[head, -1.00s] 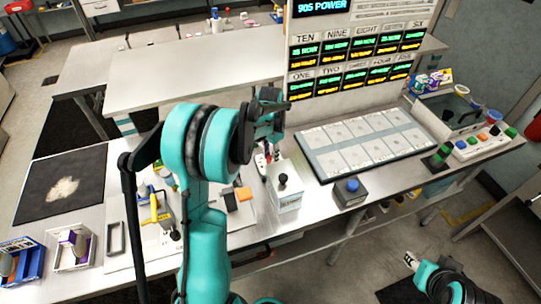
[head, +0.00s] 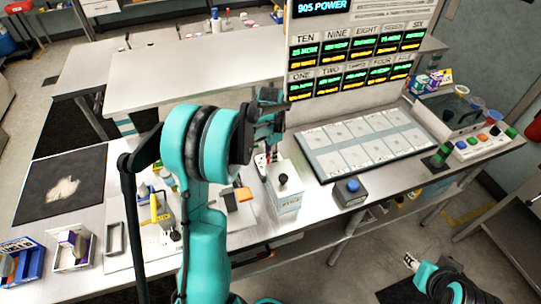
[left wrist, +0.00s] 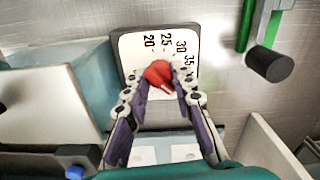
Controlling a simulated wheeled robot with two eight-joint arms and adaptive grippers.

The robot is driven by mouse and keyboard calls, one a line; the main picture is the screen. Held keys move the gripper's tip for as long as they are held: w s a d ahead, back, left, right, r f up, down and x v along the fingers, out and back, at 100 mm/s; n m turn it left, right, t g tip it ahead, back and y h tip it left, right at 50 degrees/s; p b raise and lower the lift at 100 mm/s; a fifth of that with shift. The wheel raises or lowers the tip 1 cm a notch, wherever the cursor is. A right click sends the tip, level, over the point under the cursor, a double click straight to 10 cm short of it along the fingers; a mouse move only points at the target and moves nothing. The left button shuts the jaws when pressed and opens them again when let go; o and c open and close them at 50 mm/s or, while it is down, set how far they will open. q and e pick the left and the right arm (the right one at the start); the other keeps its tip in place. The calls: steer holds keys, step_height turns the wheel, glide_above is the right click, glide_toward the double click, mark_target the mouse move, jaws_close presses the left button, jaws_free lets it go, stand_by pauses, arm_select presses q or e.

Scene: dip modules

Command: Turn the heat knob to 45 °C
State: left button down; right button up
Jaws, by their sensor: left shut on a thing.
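The red heat knob (left wrist: 158,75) sits in front of a white dial plate (left wrist: 130,50) in the left wrist view. The numbers 20, 25, 30 and 35 show on the plate; any 45 mark is not visible. A pale mark shows on the knob's lower right side, but I cannot read its setting. My left gripper (left wrist: 160,88) is shut on the knob, with a finger on each side. In the head view the left gripper (head: 270,150) is by a white box (head: 286,197), partly hidden by my arm. My right gripper (head: 410,259) is low at the right, away from the bench.
A black knob (head: 283,179) tops the white box. A blue-button box (head: 350,192) and a tray of pale cards (head: 345,157) lie to its right. A display board (head: 355,60) stands behind. In the left wrist view a dark cylinder (left wrist: 268,64) is close at the right.

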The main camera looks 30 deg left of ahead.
arm_select(q)
steer(key=c, duration=1.3)
jaws_free()
step_height(320, 180, up, 12)
steer(key=shift+r, duration=0.1)
